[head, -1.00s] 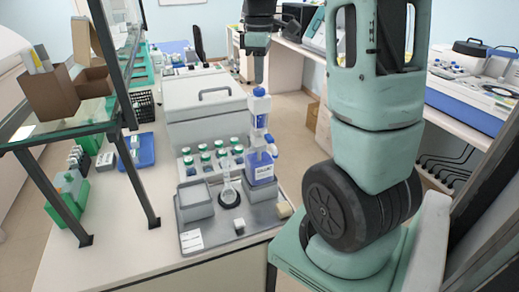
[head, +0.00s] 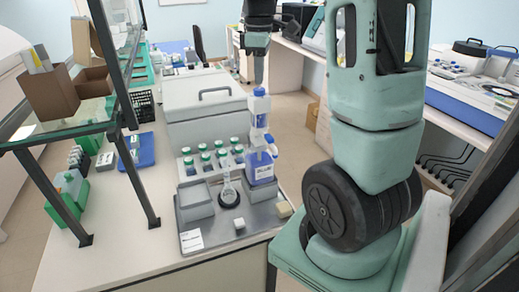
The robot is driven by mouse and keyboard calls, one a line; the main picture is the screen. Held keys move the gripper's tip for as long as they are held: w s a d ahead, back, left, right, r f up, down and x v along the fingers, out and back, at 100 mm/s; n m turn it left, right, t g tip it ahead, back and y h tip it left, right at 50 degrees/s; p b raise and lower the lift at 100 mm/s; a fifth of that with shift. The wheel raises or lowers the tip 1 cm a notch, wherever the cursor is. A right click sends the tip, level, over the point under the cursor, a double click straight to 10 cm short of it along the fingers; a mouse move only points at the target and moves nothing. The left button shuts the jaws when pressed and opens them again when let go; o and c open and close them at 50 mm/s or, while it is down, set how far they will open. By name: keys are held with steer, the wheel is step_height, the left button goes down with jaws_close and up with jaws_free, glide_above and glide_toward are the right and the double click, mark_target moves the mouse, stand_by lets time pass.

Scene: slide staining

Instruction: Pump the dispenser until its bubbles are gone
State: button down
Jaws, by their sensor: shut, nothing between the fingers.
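The dispenser (head: 260,168) is a clear bottle of blue-violet liquid with a white label. It stands upright at the right of a grey tray (head: 198,241), with a tall white and blue pump head (head: 259,105) on top. My gripper (head: 259,80) points down just above the pump head. Its fingers are together and hold nothing. I cannot tell whether the fingertips touch the pump top. Bubbles in the dispenser are too small to make out.
A flask (head: 229,192) stands on the tray, left of the dispenser. Several green-capped bottles (head: 221,153) stand in a rack behind it. A grey lidded box (head: 205,108) is further back. A glass shelf (head: 75,120) with dark posts rises at the left.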

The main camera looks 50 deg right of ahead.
mark_target(259, 89)
steer(key=shift+f+b, duration=1.55)
steer(key=shift+f, duration=0.9)
steer(key=shift+s+f, duration=0.1)
steer(key=shift+f, duration=0.05)
steer(key=shift+r+p, duration=2.3)
steer(key=shift+r, duration=0.35)
steer(key=shift+f, duration=0.25)
steer(key=shift+f+b, duration=1.7)
steer(key=shift+f, duration=0.7)
